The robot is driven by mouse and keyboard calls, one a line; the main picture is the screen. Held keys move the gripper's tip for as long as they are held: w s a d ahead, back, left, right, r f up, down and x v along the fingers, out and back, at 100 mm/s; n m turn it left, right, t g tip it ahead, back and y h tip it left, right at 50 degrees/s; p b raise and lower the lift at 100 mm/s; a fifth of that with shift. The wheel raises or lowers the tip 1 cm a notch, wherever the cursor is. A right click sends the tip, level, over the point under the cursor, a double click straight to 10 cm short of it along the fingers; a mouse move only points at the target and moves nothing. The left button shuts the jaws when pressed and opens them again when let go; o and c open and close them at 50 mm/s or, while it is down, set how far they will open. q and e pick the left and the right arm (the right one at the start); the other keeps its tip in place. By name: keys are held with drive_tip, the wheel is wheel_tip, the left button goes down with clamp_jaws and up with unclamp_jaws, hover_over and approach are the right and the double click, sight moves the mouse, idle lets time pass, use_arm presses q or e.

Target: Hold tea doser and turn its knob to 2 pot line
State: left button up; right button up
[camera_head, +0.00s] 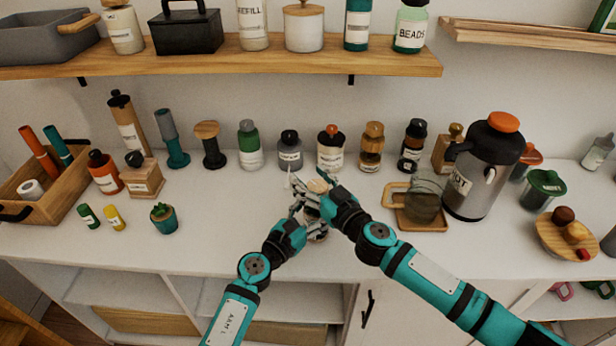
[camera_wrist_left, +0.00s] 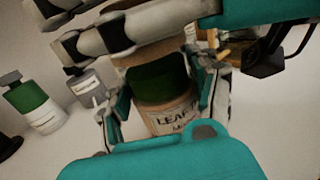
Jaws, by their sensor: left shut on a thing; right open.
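The tea doser stands between my two grippers at the front middle of the counter. In the head view only its pale wooden top (camera_head: 318,186) and a bit of its base show. In the left wrist view its body (camera_wrist_left: 172,122) has a dark green band above a cream label reading "LEAF T…", partly cut off. My left gripper (camera_head: 303,211) is shut on the doser's body, a finger on each side. My right gripper (camera_head: 322,194) is open at the doser's top, its pale fingers crossing over it. The knob's line and dose marks are hidden.
A row of bottles and jars stands behind, including an orange-topped jar (camera_head: 331,150). A glass pitcher (camera_head: 424,200) on a wooden tray and a large steel flask (camera_head: 484,170) stand right. A small potted plant (camera_head: 164,217) stands left. A shelf (camera_head: 230,62) runs above.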

drive_tip(key=shift+w+a, duration=0.3)
drive_tip(key=shift+w, duration=0.1)
clamp_jaws()
drive_tip(key=shift+s, duration=0.1)
idle(0.8)
